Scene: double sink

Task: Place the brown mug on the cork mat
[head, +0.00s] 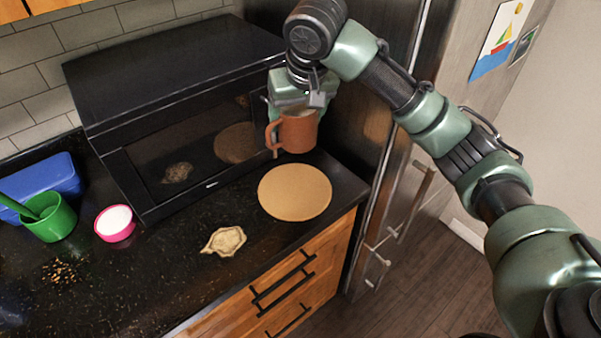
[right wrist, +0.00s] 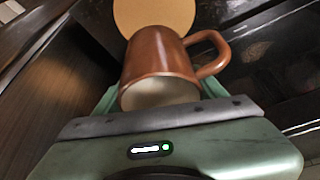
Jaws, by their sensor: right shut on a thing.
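The brown mug (head: 298,132) is held in the air in front of the right end of the black microwave, behind and above the cork mat in the head view. My right gripper (head: 290,105) is shut on the mug; its fingers are partly hidden by the mug. In the right wrist view the mug (right wrist: 160,60) shows its pale inside and its handle to the right. The round cork mat (head: 295,193) lies bare on the dark counter near its right end. It also shows beyond the mug in the right wrist view (right wrist: 150,14). My left gripper is not in view.
A black microwave (head: 185,70) stands behind the mat. A beige leaf-shaped dish (head: 225,241) lies left of the mat. A pink bowl (head: 115,223), a green cup (head: 50,222) and a blue container (head: 45,183) stand farther left. The counter ends just right of the mat, beside the fridge.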

